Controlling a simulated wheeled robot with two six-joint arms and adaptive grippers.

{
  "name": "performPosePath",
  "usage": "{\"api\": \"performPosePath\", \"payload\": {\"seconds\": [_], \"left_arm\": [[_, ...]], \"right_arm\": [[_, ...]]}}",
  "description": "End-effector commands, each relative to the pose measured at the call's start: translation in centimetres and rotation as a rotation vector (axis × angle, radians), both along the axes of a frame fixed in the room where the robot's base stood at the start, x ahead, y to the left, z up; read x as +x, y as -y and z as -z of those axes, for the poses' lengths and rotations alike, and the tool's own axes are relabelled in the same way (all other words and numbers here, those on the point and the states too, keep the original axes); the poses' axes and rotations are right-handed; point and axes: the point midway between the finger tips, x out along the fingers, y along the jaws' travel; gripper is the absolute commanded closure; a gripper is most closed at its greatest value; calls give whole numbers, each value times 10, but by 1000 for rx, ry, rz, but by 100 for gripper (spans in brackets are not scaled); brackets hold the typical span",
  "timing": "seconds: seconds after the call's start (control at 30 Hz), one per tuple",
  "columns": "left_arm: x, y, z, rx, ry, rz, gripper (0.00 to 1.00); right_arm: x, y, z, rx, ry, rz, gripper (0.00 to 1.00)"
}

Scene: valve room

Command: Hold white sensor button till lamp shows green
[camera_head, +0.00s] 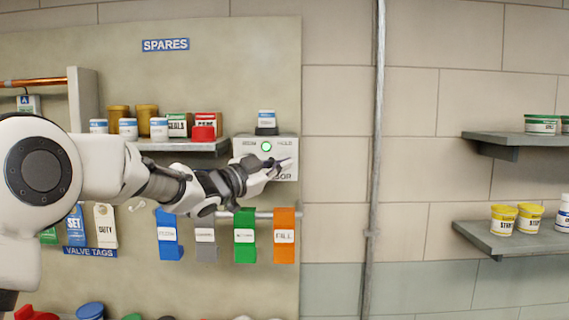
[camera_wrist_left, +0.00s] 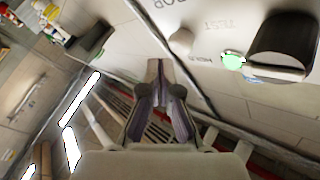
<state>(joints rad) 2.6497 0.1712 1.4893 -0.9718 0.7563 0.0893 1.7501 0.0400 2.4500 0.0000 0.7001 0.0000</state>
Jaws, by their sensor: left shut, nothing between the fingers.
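The light grey sensor box (camera_head: 240,149) is on the wall panel, and its round lamp (camera_head: 266,146) glows green. The green lamp also shows in the left wrist view (camera_wrist_left: 232,60). A pale round button (camera_wrist_left: 181,41) stands out from the box face in the left wrist view; in the head view my left gripper hides it. My left gripper (camera_head: 288,162) is shut and empty in front of the box's lower right part. In the left wrist view its fingertips (camera_wrist_left: 157,66) appear beside the button, with a visible gap between them.
Coloured tags (camera_head: 244,236) hang from a rail below. A vertical pipe (camera_head: 377,130) runs to the right.

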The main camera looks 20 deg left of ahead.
Motion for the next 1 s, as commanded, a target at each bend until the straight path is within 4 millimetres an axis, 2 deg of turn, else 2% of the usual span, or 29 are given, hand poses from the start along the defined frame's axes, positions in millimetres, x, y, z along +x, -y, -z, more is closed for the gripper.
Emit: {"api": "performPosePath", "payload": {"seconds": [0.1,0.43,0.8,0.87,0.93,0.97,1.0], "left_arm": [[-10,3,3,1,1,0,100],[-42,12,2,-1,2,0,100],[-45,13,2,-1,-3,0,100],[-43,14,13,-7,-20,-2,100],[-37,14,39,-23,-64,-8,100],[-34,14,57,-32,-95,-13,100],[-30,15,85,-50,-143,-20,100]], "right_arm": [[0,0,12,0,0,0,60],[0,0,31,0,0,0,60],[0,0,31,0,0,0,60],[0,0,32,0,0,0,60],[0,0,35,0,0,0,60],[0,0,37,0,0,0,60],[0,0,39,0,0,0,60]]}}
